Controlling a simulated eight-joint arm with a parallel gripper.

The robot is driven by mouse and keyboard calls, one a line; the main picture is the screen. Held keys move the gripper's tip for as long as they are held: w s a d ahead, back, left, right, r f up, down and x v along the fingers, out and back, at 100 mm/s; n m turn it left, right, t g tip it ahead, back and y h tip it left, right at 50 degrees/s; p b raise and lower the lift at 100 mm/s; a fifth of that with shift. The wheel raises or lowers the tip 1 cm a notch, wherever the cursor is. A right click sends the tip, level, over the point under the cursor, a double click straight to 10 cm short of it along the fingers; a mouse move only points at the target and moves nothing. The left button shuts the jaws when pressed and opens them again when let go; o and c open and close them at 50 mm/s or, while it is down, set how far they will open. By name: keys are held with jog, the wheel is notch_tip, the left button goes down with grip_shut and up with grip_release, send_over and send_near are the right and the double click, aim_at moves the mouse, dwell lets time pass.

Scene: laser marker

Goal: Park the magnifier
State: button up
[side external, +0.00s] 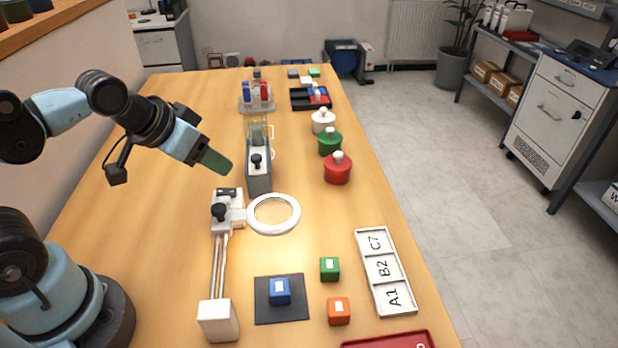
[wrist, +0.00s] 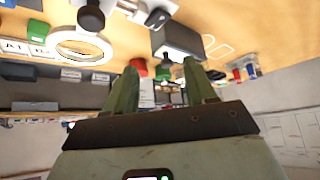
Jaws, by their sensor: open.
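The magnifier has a white ring lens (side external: 274,213) joined to a white head with a black knob (side external: 219,211). Twin rods run from the head to a white base block (side external: 218,321) at the front. The ring sits behind a dark mat (side external: 262,315) that bears a blue block (side external: 280,291), not over it. In the wrist view the ring (wrist: 82,46) and the black knob (wrist: 91,17) show at upper left. My gripper (side external: 214,163) is raised behind and above the magnifier head, apart from it. Its green fingers (wrist: 160,82) are open and empty in the wrist view.
A grey upright unit with a black knob (side external: 258,165) stands close behind the magnifier. A green block (side external: 330,269), an orange block (side external: 338,311) and a labelled white tray (side external: 398,302) lie to the right. Red, green and white lidded pots (side external: 338,170) stand along the right edge.

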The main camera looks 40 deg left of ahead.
jog(key=shift+c, duration=0.2)
notch_tip(320, 180, up, 8)
jog(key=m+g, duration=0.7)
jog(key=m, duration=1.1)
send_over(218, 206)
jog(key=shift+f, duration=6.1)
jog(key=shift+c, duration=0.5)
grip_shut()
